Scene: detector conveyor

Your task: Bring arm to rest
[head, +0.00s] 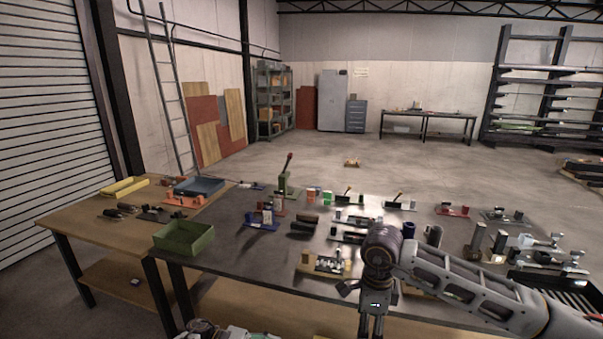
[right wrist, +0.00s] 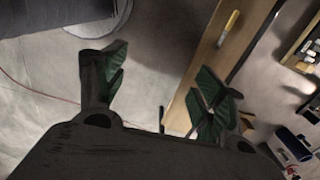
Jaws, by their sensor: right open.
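My right arm comes in from the right in the head view, and its gripper (head: 371,325) points down at the front edge of the dark table (head: 225,252). In the right wrist view, the two green-padded fingers of the right gripper (right wrist: 162,88) stand wide apart with nothing between them. Floor and a wooden edge show beyond them. My left gripper is in neither view.
The dark table holds several tools, clamps and small fixtures. A green bin (head: 183,238) sits at its left end. A wooden table (head: 80,212) adjoins on the left, with a blue tray (head: 199,186). A black slotted tray (head: 560,293) is at the right.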

